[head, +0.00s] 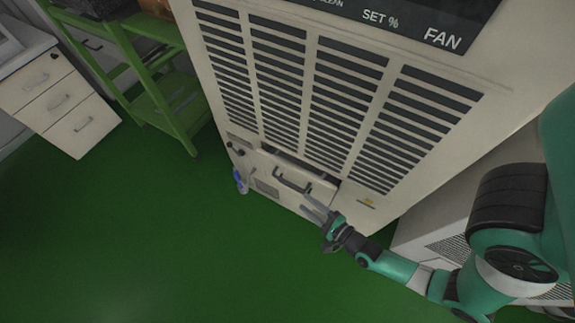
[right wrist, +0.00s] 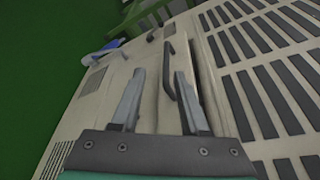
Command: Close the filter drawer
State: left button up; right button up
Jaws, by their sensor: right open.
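The filter drawer (head: 318,187) is a beige panel low on the big vented machine (head: 345,165). A dark gap along its top edge shows it standing partly out. Its black bar handle (head: 292,184) is on the front. In the right wrist view the drawer front (right wrist: 120,75) and its handle (right wrist: 173,70) show. My right gripper (head: 308,205) is open in front of the drawer, close to the handle. In the right wrist view its two fingers (right wrist: 158,78) point at the drawer, with the handle near the right finger; contact cannot be told. My left gripper is out of view.
A blue item (head: 240,181) hangs at the machine's lower left corner. A green shelf rack (head: 165,95) and a white drawer cabinet (head: 60,95) stand to the left. A beige vented unit (head: 425,232) stands at right. The green floor (head: 150,240) in front is clear.

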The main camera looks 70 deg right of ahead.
aim_at(289, 183)
jog(key=shift+m+h, duration=0.4)
jog(key=b+x, duration=0.1)
jog(key=x, duration=0.3)
jog(key=d+b+x, duration=0.1)
jog(key=b+x, duration=0.1)
jog(key=x, duration=0.3)
jog(key=shift+s+d+r, duration=0.1)
jog(key=shift+w+d+g, duration=0.25)
jog(key=shift+w+g, duration=0.05)
jog(key=shift+w, duration=0.25)
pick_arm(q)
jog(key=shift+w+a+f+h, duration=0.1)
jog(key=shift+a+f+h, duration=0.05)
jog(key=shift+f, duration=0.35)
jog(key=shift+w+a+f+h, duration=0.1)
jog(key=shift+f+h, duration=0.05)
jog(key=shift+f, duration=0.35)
pick_arm(e)
jog(key=shift+c, duration=0.3)
grip_shut()
